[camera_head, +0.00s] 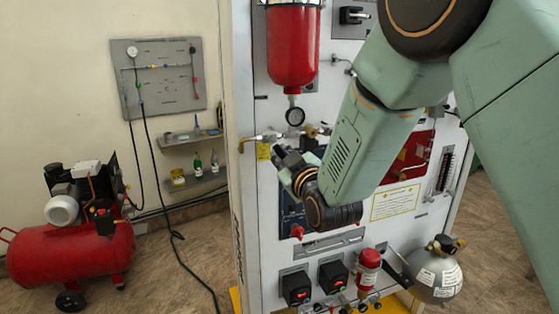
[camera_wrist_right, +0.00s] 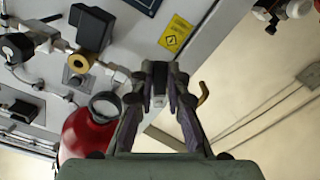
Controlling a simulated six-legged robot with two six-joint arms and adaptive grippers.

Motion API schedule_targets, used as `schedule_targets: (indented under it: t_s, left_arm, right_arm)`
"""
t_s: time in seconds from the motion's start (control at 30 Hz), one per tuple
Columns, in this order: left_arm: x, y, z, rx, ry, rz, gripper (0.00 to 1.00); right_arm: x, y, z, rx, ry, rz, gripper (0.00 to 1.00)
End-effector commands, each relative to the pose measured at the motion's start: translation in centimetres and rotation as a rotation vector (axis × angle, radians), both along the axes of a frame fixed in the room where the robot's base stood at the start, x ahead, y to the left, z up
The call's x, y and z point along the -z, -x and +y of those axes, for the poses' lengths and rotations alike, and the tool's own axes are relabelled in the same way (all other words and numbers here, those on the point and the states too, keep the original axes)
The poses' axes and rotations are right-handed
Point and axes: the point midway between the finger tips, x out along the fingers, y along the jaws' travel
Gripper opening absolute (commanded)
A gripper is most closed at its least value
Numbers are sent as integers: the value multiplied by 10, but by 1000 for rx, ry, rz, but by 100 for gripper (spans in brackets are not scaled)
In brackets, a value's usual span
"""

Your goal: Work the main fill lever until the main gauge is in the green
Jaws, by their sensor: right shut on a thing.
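The panel's upper gauge (camera_head: 295,116), a small round dial under the red cylinder (camera_head: 292,45), is probably the main gauge; its needle and any green band are too small to read. My right gripper (camera_head: 280,153) is at the panel's left side, below the gauge and near a thin brass line ending in a bent yellow tip (camera_head: 241,147). In the wrist view the right gripper's fingers (camera_wrist_right: 160,82) are close together and shut, apparently on the lever, whose held part they hide. A yellow hooked end (camera_wrist_right: 203,95) shows just right of the fingers. My left gripper is out of view.
A yellow label (camera_head: 263,151) is beside the gripper. Brass fittings and a black block (camera_wrist_right: 90,27) crowd the panel.

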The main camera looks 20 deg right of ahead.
Motion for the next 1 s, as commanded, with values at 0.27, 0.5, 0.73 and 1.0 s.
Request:
schedule_targets:
  t_s: [0.27, 0.5, 0.73, 1.0]
  left_arm:
    - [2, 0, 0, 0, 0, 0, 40]
    - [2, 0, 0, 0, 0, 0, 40]
    - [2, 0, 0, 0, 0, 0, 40]
    - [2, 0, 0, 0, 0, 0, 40]
  right_arm:
    - [-3, 0, -2, -2, 91, -7, 0]
    - [-4, 0, -3, -2, 110, -7, 0]
    - [-4, 0, -3, -2, 109, -7, 0]
    - [-3, 0, -3, -2, 108, -5, 34]
